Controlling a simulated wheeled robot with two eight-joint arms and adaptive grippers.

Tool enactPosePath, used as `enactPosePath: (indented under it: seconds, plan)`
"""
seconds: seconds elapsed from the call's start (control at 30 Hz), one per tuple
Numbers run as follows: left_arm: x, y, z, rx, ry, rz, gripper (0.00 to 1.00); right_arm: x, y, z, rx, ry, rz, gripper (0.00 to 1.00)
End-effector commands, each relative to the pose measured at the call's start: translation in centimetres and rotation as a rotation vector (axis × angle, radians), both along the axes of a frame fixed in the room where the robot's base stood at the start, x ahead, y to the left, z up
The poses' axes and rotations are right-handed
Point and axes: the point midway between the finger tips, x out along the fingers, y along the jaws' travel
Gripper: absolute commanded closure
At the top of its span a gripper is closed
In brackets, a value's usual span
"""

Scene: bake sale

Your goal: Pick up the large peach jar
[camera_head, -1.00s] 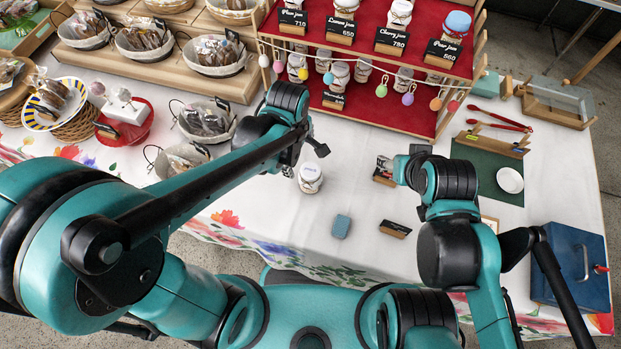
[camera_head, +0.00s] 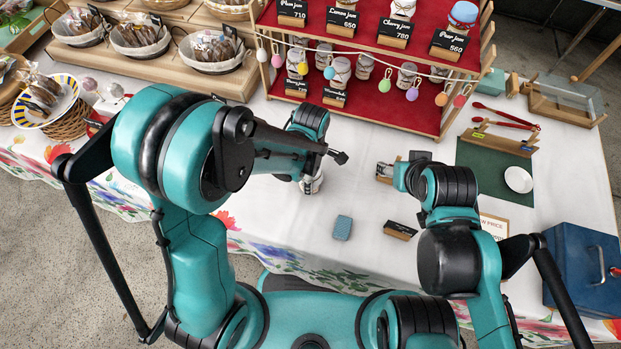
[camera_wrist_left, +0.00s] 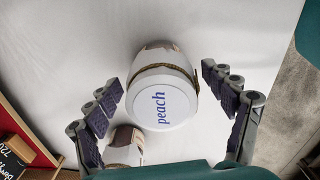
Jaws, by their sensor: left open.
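A jar with a white lid reading "peach" (camera_wrist_left: 162,97) stands upright on the white tablecloth in the left wrist view. In the head view this jar (camera_head: 314,185) is mostly hidden behind my left arm's end. My left gripper (camera_wrist_left: 168,98) is open, with one dark-padded finger on each side of the jar and visible gaps to both. A second jar (camera_wrist_left: 125,143) is partly visible close beside it at the lower left.
A red tiered jam stand (camera_head: 420,90) with jars, signs and hanging eggs is behind. A blue-grey block (camera_head: 342,228) and a small black sign (camera_head: 400,230) lie in front. A green mat (camera_head: 490,165) and blue box (camera_head: 583,265) are at right.

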Motion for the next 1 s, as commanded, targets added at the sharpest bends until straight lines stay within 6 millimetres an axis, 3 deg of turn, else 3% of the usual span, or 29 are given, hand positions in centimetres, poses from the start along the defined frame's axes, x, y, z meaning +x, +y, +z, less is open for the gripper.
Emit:
enactPosePath:
  seconds: [0.17, 0.27, 0.43, 0.47, 0.77, 1.0]
  plan:
    - [0.0, 0.0, 0.0, 0.000, 0.000, 0.000, 0.17, 0.0, 0.0, 0.1, 0.000, 0.000, 0.000, 0.45]
    - [0.0, 0.0, 0.1, 0.000, 0.000, 0.000, 0.38, 0.0, 0.0, 0.1, 0.000, 0.000, 0.000, 0.45]
    - [0.0, 0.0, 0.1, 0.000, 0.000, 0.000, 0.83, 0.0, 0.0, 0.1, 0.000, 0.000, 0.000, 0.45]
    - [0.0, 0.0, 0.1, 0.000, 0.000, 0.000, 0.88, 0.0, 0.0, 0.1, 0.000, 0.000, 0.000, 0.45]
    - [0.0, 0.1, 0.2, 0.000, 0.000, -0.001, 0.88, 0.0, 0.0, 0.2, 0.000, 0.000, 0.000, 0.45]
    - [0.7, 0.9, 1.7, 0.000, 0.000, -0.001, 0.88, 0.0, 0.0, 1.4, 0.000, 0.000, 0.000, 0.45]
